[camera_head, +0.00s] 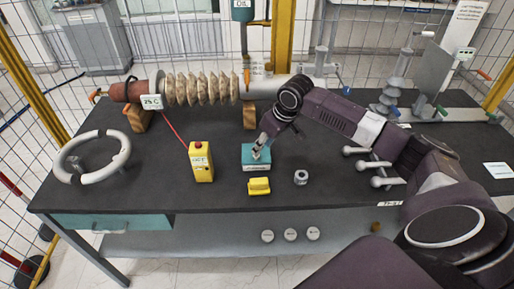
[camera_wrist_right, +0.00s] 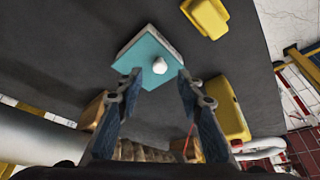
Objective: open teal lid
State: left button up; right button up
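The teal lid (camera_head: 257,155) tops a small box on the dark table, right of the yellow box. In the right wrist view the teal lid (camera_wrist_right: 143,52) has a round white knob (camera_wrist_right: 159,66) and the box's pale side shows beneath its edge. My right gripper (camera_head: 259,151) is low over the lid. In the wrist view its fingertips (camera_wrist_right: 158,77) are spread, one on each side of the knob, with gaps visible. Whether the fingertips touch the lid is unclear. My left gripper is not in view.
A yellow box (camera_head: 202,163) with a red cable stands left of the lid. A small yellow block (camera_head: 259,187) and a metal ring (camera_head: 301,177) lie in front. A ribbed bushing (camera_head: 200,89) lies behind. A grey wheel (camera_head: 92,158) is at left; levers (camera_head: 366,164) are at right.

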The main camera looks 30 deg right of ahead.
aim_at(259, 156)
jog(key=x, duration=0.2)
jog(key=shift+w+a+f, duration=0.1)
jog(key=shift+w+f, duration=0.1)
jog(key=shift+f, duration=0.2)
jog(key=shift+w+f+p, duration=0.3)
jog(key=shift+w+f, duration=0.1)
jog(key=shift+f, duration=0.2)
jog(key=shift+w+f, duration=0.1)
jog(key=shift+f, duration=0.25)
grip_shut()
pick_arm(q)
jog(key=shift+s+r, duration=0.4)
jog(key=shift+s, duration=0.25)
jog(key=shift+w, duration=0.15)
